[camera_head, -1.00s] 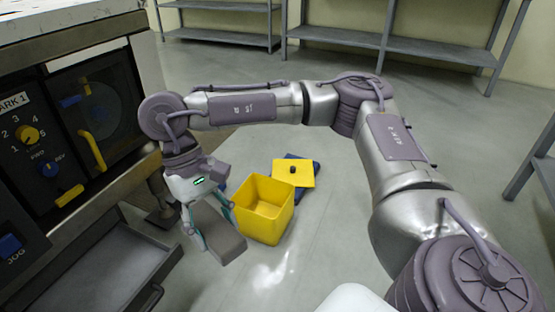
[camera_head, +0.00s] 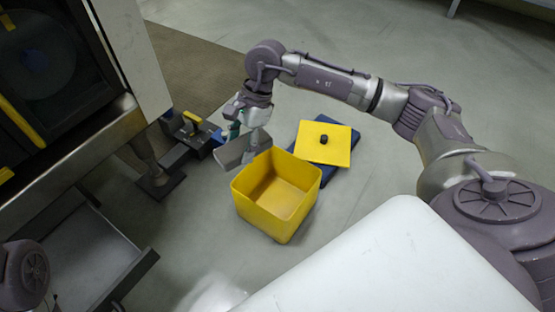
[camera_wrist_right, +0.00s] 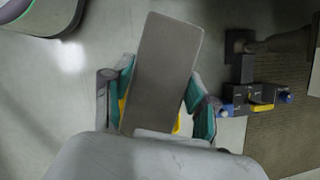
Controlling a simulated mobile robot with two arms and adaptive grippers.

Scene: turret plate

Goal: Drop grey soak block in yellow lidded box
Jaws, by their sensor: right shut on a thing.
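The grey soak block (camera_head: 235,152) is held in my right gripper (camera_head: 246,133), which is shut on it. The right wrist view shows the block (camera_wrist_right: 162,70) between the teal fingers of the gripper (camera_wrist_right: 160,100). The yellow box (camera_head: 270,217) stands open on the floor; its inside looks empty. The block is beside the box's far left rim in the head view; I cannot tell how high above the floor it is. The yellow lid (camera_head: 337,146) with a black knob lies off the box, on a dark blue thing (camera_head: 343,177). My left gripper is not in view.
A machine with an open grey tray or drawer (camera_head: 90,262) stands at the left. A dark device with a yellow handle (camera_head: 190,125) sits on the floor behind the block. A brown mat (camera_head: 190,65) lies further back. Floor right of the lid is clear.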

